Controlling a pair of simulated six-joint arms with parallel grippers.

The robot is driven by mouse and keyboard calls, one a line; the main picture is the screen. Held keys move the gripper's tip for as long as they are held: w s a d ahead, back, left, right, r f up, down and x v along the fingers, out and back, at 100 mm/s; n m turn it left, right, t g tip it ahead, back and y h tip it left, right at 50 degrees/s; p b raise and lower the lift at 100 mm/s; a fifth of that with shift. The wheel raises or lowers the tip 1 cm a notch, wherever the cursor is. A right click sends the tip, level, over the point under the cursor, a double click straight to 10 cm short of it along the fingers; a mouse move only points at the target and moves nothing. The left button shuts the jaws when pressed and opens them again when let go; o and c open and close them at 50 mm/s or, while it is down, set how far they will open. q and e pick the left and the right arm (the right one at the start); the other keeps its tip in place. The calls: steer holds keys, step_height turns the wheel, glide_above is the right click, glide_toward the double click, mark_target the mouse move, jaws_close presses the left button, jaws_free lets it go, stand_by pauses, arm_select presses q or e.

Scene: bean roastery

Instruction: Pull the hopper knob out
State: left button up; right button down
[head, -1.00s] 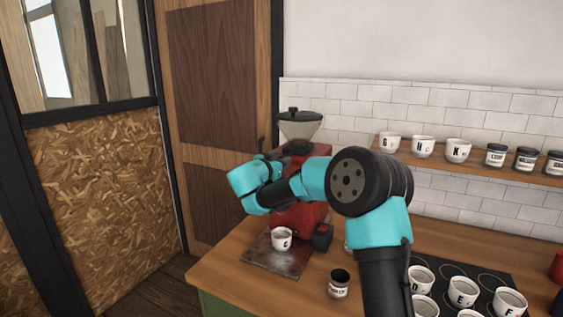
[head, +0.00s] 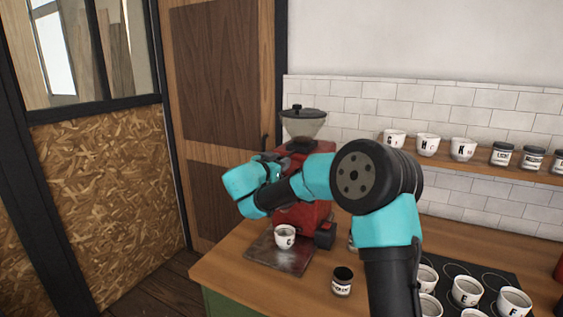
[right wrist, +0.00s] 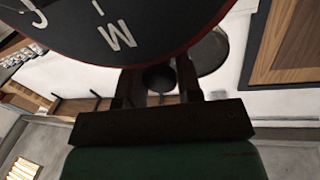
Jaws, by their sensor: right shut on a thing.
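The red grinder (head: 299,217) stands on the counter with a pale hopper (head: 302,127) and dark lid on top. In the right wrist view, my right gripper (right wrist: 157,82) has its two fingers on either side of a small dark round knob (right wrist: 159,77), shut on it. In the head view my right arm covers part of the grinder's front, and the knob is hidden there. My left gripper is not in view.
A white cup (head: 285,237) sits on the dark tray (head: 270,257) under the grinder. A dark-lidded jar (head: 342,281) stands on the counter beside my forearm. Several cups stand on a black mat (head: 492,262) at right. A wall shelf (head: 475,163) holds cups and jars.

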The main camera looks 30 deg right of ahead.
steer(key=c, duration=0.8)
jaws_free()
steer(key=shift+s, duration=0.1)
steer(key=shift+a, duration=0.1)
steer(key=v, duration=1.7)
steer(key=shift+a, duration=0.2)
